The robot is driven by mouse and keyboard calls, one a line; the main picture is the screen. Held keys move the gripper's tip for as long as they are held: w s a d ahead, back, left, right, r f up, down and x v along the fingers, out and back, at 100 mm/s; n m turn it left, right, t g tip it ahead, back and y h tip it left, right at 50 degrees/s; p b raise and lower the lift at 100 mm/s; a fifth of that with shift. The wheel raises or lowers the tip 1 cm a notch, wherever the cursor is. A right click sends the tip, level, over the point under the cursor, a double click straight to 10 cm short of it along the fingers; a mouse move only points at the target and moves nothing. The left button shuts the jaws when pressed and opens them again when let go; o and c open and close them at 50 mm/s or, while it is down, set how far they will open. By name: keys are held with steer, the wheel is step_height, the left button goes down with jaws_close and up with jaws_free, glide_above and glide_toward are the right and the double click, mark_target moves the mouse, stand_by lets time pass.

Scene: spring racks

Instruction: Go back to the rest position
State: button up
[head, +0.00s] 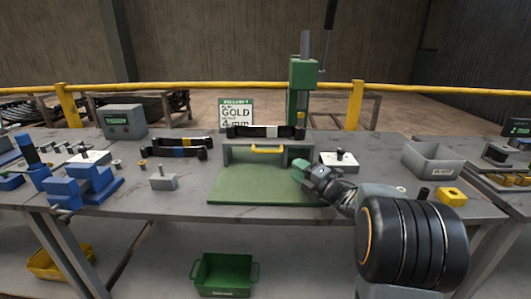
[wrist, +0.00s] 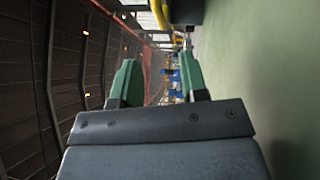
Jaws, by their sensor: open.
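My gripper (head: 300,170) is low over the right part of the green board (head: 240,187) in the head view, with the arm coming in from the lower right. In the wrist view its two green fingers (wrist: 158,75) stand apart with nothing between them, so it is open and empty. The wrist picture is turned on its side, with the green surface along its right edge. Whether the fingers touch the board cannot be told.
Behind the board is a grey stand with a yellow handle (head: 267,149); a black banded spring (head: 265,132) lies on top. A green press (head: 303,85) rises behind. Blue fixtures (head: 80,187) stand left, a grey bin (head: 431,160) and yellow block (head: 452,196) right.

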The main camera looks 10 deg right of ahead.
steer(key=s+r+m+g+h+p, duration=0.2)
steer(key=s+r+m+h+p, duration=0.2)
steer(key=r+m+h+p, duration=0.8)
steer(key=s+a+f+m+g+y+p, duration=0.1)
steer(key=s+a+m+g+p, duration=0.2)
steer(key=s, duration=0.8)
steer(key=s+a+f+m+g+y+p, duration=0.1)
steer(key=s+a+f+m+g+p, duration=0.1)
steer(key=s+a+m+g+p, duration=0.2)
steer(key=s+a+m+g, duration=0.2)
steer(key=s+m+g, duration=0.2)
steer(key=s+m, duration=0.2)
steer(key=shift+s+a+f, duration=0.3)
steer(key=shift+s, duration=0.3)
